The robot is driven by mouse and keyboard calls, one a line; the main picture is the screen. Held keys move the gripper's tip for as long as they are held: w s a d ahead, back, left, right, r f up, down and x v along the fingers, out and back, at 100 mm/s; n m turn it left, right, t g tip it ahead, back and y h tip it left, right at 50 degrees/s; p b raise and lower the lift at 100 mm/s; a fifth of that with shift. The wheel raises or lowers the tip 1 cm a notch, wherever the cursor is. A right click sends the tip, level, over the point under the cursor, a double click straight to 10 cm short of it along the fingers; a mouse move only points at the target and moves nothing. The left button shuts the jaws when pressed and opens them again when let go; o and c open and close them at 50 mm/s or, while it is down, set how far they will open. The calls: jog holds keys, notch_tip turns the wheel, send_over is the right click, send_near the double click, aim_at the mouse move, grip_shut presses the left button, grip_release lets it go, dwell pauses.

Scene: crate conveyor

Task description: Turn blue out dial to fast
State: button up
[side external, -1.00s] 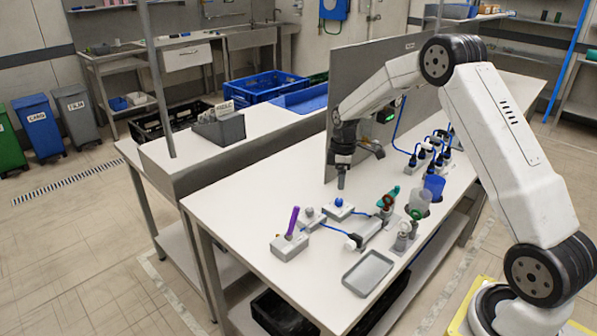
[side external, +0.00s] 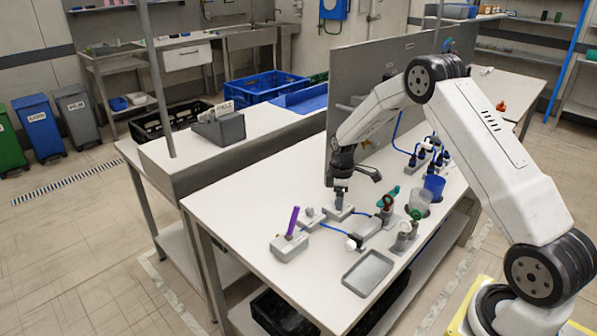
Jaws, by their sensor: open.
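My gripper (side external: 340,204) points straight down over a small grey box (side external: 336,217) on the white table in the side external view. It is open, and its fingertips are at the top of this box. The blue dial on the box is hidden behind the fingers. I cannot tell whether the fingers are around the dial or touching it. The dial's setting and any markings are too small or covered to read.
A grey box with an upright purple lever (side external: 293,221) and a small box with a grey knob (side external: 310,213) stand left of my gripper. A grey tray (side external: 368,273), clear cup (side external: 419,201) and blue cup (side external: 434,187) stand right. A grey panel (side external: 372,75) rises behind.

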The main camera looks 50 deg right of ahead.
grip_shut()
jog(key=shift+m, duration=0.4)
jog(key=m, duration=1.1)
dwell(0.4)
grip_release()
jog(key=shift+r, duration=0.1)
